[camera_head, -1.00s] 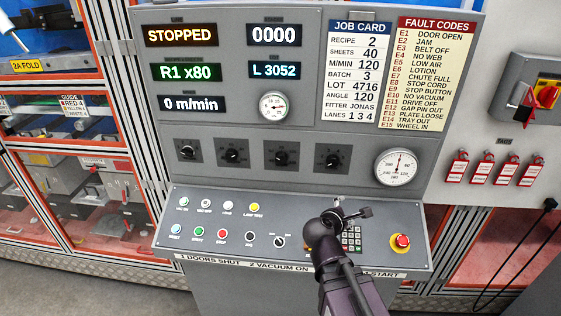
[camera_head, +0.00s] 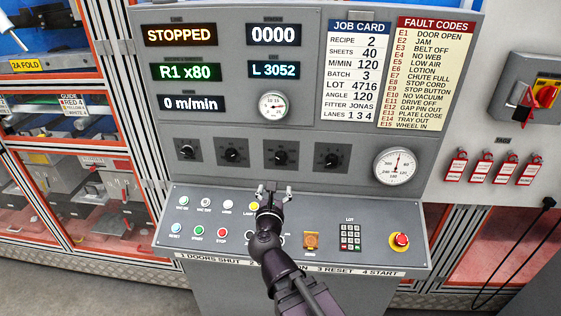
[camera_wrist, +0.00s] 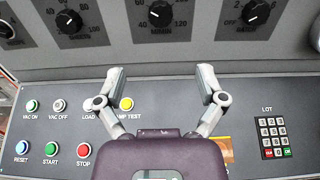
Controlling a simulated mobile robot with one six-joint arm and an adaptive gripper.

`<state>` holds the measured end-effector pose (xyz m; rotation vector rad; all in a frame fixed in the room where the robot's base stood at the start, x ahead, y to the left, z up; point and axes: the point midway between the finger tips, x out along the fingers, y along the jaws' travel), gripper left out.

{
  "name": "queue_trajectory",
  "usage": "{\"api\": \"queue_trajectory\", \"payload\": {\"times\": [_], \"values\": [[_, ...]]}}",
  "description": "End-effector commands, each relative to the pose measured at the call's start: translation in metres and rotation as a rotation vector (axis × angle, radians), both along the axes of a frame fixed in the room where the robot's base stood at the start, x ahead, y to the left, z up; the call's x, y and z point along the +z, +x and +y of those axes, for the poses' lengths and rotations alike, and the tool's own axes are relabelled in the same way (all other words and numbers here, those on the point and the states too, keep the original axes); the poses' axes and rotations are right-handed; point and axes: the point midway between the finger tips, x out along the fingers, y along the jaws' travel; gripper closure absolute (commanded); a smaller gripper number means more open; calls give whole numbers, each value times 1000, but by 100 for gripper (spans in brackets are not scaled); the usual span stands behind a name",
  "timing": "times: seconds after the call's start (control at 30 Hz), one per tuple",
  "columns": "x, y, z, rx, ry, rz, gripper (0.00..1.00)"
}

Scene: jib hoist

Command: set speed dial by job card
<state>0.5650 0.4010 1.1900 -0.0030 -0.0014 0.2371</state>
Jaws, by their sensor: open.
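The job card (camera_head: 357,76) on the upper panel reads M/MIN 120. Four black dials sit in a row below the displays. The third dial from the left (camera_head: 280,157) also shows in the wrist view (camera_wrist: 160,14); its scale shows 40, 60 and 120, and its top is cut off there. The fourth dial (camera_head: 332,160) has an OFF mark in the wrist view (camera_wrist: 257,12). My gripper (camera_head: 275,190) is open and empty, below the third dial and apart from it; it also shows in the wrist view (camera_wrist: 161,72).
Displays read STOPPED (camera_head: 180,35) and 0 m/min (camera_head: 191,104). Below my gripper, the sloped desk carries push buttons (camera_head: 222,232), a keypad (camera_head: 350,237) and a red emergency stop (camera_head: 400,241). A round gauge (camera_head: 396,166) is right of the dials.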

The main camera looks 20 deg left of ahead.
Motion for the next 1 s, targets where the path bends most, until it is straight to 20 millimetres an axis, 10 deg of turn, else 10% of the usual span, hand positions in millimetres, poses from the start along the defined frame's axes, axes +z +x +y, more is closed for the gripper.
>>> {"api": "queue_trajectory", "payload": {"times": [0.47, 1.0], "values": [[0, 17, 5, -2, 3, 2, 11], [0, 81, 21, -3, 3, 2, 11]]}}
